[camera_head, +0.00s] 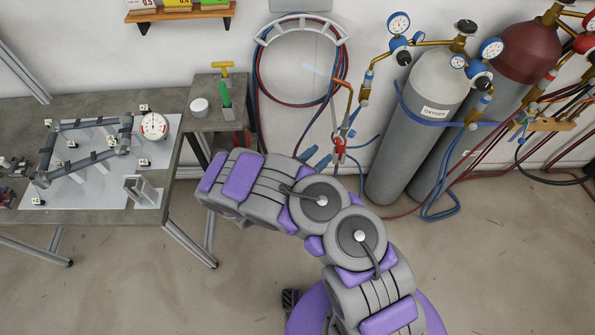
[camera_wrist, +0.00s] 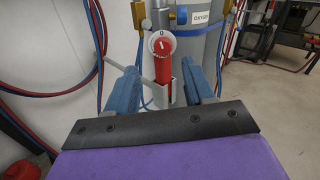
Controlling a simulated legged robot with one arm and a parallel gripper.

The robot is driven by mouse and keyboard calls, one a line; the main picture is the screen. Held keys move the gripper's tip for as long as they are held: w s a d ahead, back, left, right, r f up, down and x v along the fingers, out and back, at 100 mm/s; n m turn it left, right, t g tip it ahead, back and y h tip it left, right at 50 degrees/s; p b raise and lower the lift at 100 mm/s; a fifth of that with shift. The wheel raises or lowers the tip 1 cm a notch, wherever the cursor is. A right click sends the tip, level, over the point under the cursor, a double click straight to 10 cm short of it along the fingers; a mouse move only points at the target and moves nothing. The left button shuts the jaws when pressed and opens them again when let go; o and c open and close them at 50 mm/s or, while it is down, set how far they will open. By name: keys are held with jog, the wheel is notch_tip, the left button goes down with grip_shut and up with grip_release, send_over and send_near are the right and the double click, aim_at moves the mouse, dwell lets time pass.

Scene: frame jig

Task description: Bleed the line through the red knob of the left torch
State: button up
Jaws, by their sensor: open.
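The left torch (camera_head: 340,146) hangs against the wall left of the oxygen cylinder, with a copper-coloured tube above its red part. In the wrist view its red knob (camera_wrist: 162,47) faces me, ringed by a white dial marked 0, with a red body (camera_wrist: 163,71) below it in a grey bracket (camera_wrist: 177,92). My gripper (camera_wrist: 160,67) is open, one blue finger on each side of the red body, below the knob. Whether a finger touches it cannot be told. In the head view the blue fingertips (camera_head: 316,158) show just left of the torch; my arm hides the rest.
The grey oxygen cylinder (camera_head: 425,125) stands close to the right, with a dark red cylinder (camera_head: 527,52) beyond. Blue and red hoses (camera_head: 257,75) loop on the wall rack. A workbench (camera_head: 85,102) with a tube frame stands left. Hoses lie on the floor at right.

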jog(key=p+v, duration=0.1)
jog(key=v, duration=0.9)
jog(key=shift+a+p, duration=0.15)
jog(key=shift+p, duration=0.15)
